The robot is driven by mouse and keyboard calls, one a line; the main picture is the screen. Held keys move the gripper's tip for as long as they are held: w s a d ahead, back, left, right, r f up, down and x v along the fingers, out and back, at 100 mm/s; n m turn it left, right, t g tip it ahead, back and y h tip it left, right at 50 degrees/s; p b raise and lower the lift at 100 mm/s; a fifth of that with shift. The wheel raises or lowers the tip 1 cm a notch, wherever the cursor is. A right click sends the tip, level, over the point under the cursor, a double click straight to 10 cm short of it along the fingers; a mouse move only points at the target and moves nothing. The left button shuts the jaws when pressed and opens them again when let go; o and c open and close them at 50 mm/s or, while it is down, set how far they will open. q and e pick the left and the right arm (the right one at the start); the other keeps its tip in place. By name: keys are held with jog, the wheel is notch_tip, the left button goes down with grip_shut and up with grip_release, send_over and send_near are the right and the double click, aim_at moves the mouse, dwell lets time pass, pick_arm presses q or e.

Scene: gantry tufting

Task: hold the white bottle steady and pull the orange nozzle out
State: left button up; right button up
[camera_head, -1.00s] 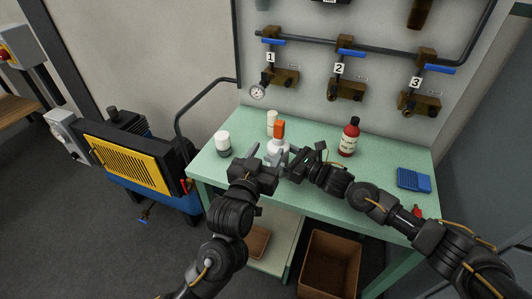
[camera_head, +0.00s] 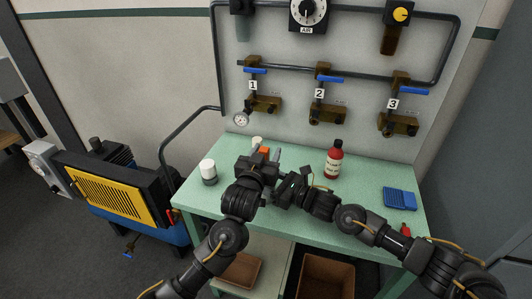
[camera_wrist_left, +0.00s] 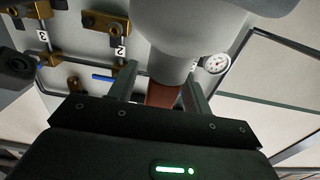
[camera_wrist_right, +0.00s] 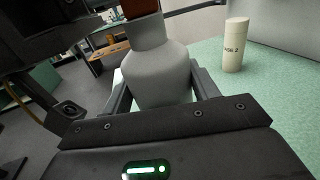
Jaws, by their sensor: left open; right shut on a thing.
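The orange nozzle (camera_head: 264,150) shows just above my left gripper (camera_head: 263,157) in the head view. In the left wrist view the nozzle (camera_wrist_left: 162,94) lies between the open fingers, with the white bottle (camera_wrist_left: 185,35) beyond it. In the right wrist view the white bottle (camera_wrist_right: 157,75) stands between the fingers of my right gripper (camera_wrist_right: 158,92), which is shut on its body. The nozzle's lower part (camera_wrist_right: 140,8) still sits at the bottle's neck there. In the head view my left gripper hides most of the bottle.
A red bottle (camera_head: 334,160) stands right of the grippers on the green table (camera_head: 375,222). A white-capped jar (camera_head: 208,172) stands to the left, and a pale cylinder (camera_wrist_right: 235,45) stands behind. A blue object (camera_head: 400,199) lies at right. Valves and pipes line the wall.

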pick_arm(q)
grip_shut()
dwell(0.6)
jog(key=shift+r, duration=0.2)
jog(key=shift+r, duration=1.55)
pick_arm(e)
jog(key=o, duration=1.2)
jog(key=shift+o, duration=0.2)
